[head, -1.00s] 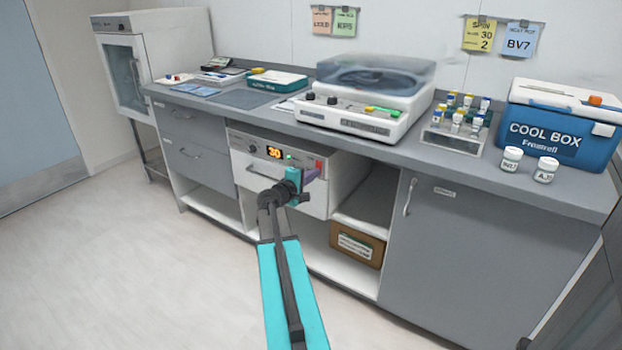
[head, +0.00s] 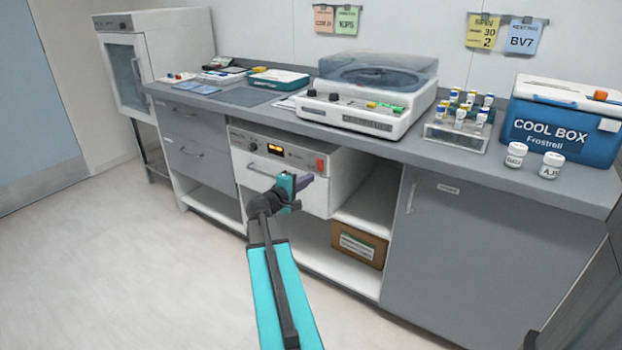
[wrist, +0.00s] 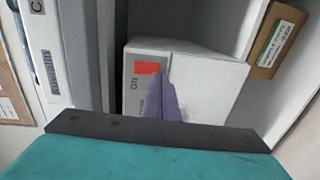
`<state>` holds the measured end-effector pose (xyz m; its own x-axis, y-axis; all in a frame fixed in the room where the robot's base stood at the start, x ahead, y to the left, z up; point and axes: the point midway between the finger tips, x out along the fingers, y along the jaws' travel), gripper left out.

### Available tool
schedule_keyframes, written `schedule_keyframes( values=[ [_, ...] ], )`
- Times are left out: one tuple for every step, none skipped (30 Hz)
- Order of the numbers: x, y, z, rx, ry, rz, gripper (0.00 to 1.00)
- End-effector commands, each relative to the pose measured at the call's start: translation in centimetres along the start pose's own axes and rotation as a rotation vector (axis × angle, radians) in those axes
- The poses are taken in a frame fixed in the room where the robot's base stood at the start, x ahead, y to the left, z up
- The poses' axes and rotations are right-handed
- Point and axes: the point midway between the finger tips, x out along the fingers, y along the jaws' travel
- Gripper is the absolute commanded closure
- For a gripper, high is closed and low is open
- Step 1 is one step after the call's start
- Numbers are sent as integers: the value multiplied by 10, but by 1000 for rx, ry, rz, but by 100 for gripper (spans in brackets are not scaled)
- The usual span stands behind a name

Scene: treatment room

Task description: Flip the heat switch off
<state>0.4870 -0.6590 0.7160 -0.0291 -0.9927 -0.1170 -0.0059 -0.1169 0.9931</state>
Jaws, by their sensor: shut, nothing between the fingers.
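The drawer-like white heating unit (head: 240,165) sits under the counter, with a knob and a small orange display (head: 275,149) on its front. The red switch (head: 320,165) is at the front's right end. In the wrist view the red switch (wrist: 147,67) has small lettering beside it that seems to read ON. I cannot tell which way the switch is tipped. My gripper (head: 305,182) is shut and empty, just below and left of the switch in the head view. In the wrist view its purple fingers (wrist: 162,98) overlap the unit's front edge; contact cannot be told.
A centrifuge-like machine (head: 368,95) stands on the counter above. A rack of vials (head: 455,133), two white jars and a blue cool box (head: 560,130) are to the right. A cardboard box (head: 358,245) sits on the low shelf. The floor at left is clear.

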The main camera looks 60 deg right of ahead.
Motion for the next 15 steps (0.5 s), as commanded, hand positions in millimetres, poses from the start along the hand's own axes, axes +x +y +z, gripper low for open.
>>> schedule_keyframes(
  values=[
    [-10, -1, 1, -1, 2, 0, 100],
    [-14, -2, 1, -1, 2, 0, 100],
    [-19, -4, 1, -1, 1, 0, 100],
    [-23, -5, 1, -1, 2, 0, 100],
    [-27, -6, 1, -1, 2, 0, 100],
    [-33, -8, 1, -2, 2, 0, 100],
    [-37, -9, 1, -2, 1, 0, 100],
    [-41, -10, 1, -2, 1, 0, 100],
    [-47, -12, 1, -2, 2, 0, 100],
    [-51, -13, 1, -2, 2, 0, 100],
    [-56, -14, 1, -1, 2, 0, 100],
    [-61, -15, 1, -1, 2, 0, 100],
    [-64, -16, 1, 0, 2, 0, 100],
    [-68, -17, 1, 0, 2, 0, 100],
    [-73, -18, 1, 0, 2, 0, 100]
  ],
)
